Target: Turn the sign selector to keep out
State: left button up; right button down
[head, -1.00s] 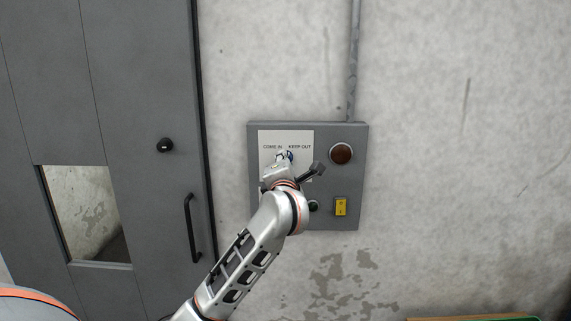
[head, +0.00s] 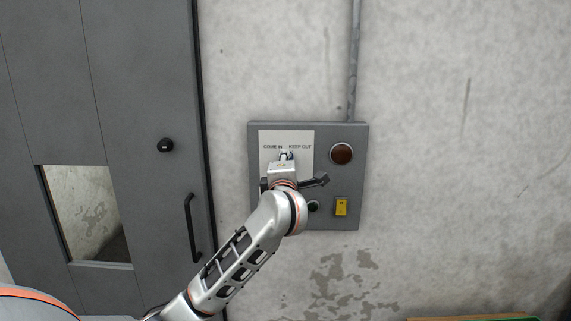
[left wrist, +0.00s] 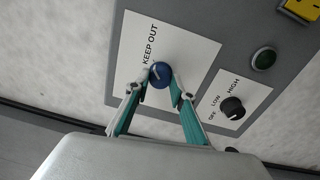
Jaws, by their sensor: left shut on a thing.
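The sign selector is a round blue knob (left wrist: 159,72) with a white pointer mark, on a white plate (left wrist: 128,55) of the grey wall panel. My left gripper (left wrist: 162,82) is shut on the knob, one fingertip on each side. In the head view the left gripper (head: 286,157) covers most of the knob, just under the words COME IN and KEEP OUT. In the left wrist view only KEEP OUT (left wrist: 150,45) is readable; the COME IN side is hidden. I cannot tell exactly where the pointer aims. My right gripper is not in view.
The panel (head: 330,222) also bears a dark red lamp (head: 341,154), a yellow switch (head: 341,207) and a black OFF-LOW-HIGH knob (left wrist: 232,107). A green button (left wrist: 264,59) shows in the wrist view. A grey door with a black handle (head: 193,228) stands left. Bare wall lies right.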

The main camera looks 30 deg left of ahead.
pick_arm(q)
jog(key=o, duration=1.1)
jog(key=v, duration=1.2)
jog(key=shift+a, duration=0.1)
